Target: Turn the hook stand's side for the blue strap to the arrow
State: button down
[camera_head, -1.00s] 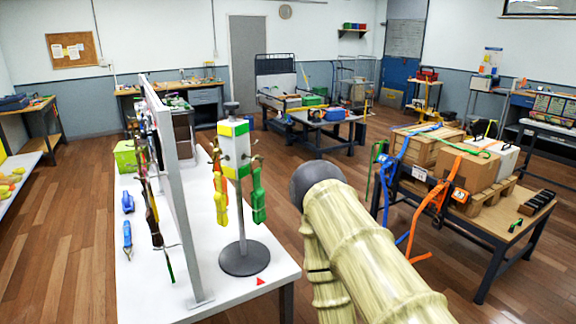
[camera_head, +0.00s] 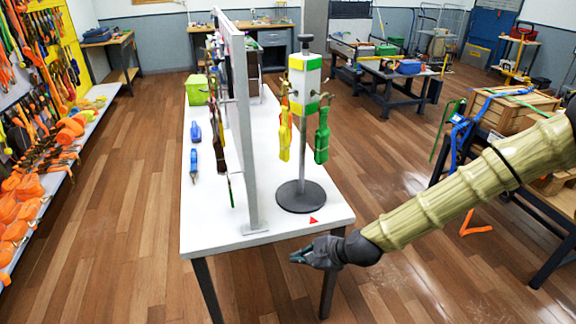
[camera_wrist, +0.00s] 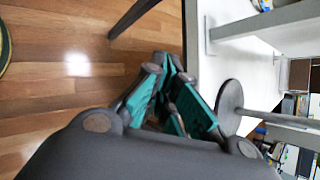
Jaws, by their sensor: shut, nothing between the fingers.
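The hook stand (camera_head: 304,85) stands on the white table, right of the upright panel. It has a round dark base (camera_head: 301,196), a grey post and a white head with green and yellow bands. A yellow strap (camera_head: 285,133) and a green strap (camera_head: 322,137) hang from its hooks. I cannot make out a blue side or blue strap on it. The red arrow (camera_head: 314,220) lies on the table in front of the base. My gripper (camera_head: 300,256) is shut and empty, just off the table's front edge. The wrist view shows its teal fingers (camera_wrist: 172,100) and the stand's base (camera_wrist: 228,104).
The white table (camera_head: 225,232) carries an upright panel (camera_head: 241,120) left of the stand, with blue tools (camera_head: 194,165) beyond it. A strap wall (camera_head: 30,110) is at far left. A crate with a blue strap (camera_head: 460,135) stands at right. Floor in front is free.

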jog(key=w+d+r+m+t+y, duration=0.1)
jog(key=w+d+r+m+t, duration=0.15)
jog(key=w+r, duration=0.7)
jog(key=w+d+r+m+t+y+b, duration=0.15)
jog(key=r+m, duration=0.25)
jog(key=r, duration=1.2)
jog(key=w+d+r+m+t+y, duration=0.1)
jog(key=w+d+r+m+y, duration=0.15)
jog(key=w+r, duration=0.7)
jog(key=w+a+p, duration=0.4)
jog(key=a+p, duration=0.1)
jog(key=a, duration=0.6)
jog(key=shift+w+a+r+m+h, duration=0.2)
jog(key=shift+w+r+m+h, duration=0.1)
jog(key=shift+w+r, duration=0.1)
jog(key=shift+t, duration=0.4)
jog(key=shift+w+a+m+h, duration=0.15)
jog(key=shift+a+m+h, duration=0.1)
jog(key=shift+m+h, duration=0.05)
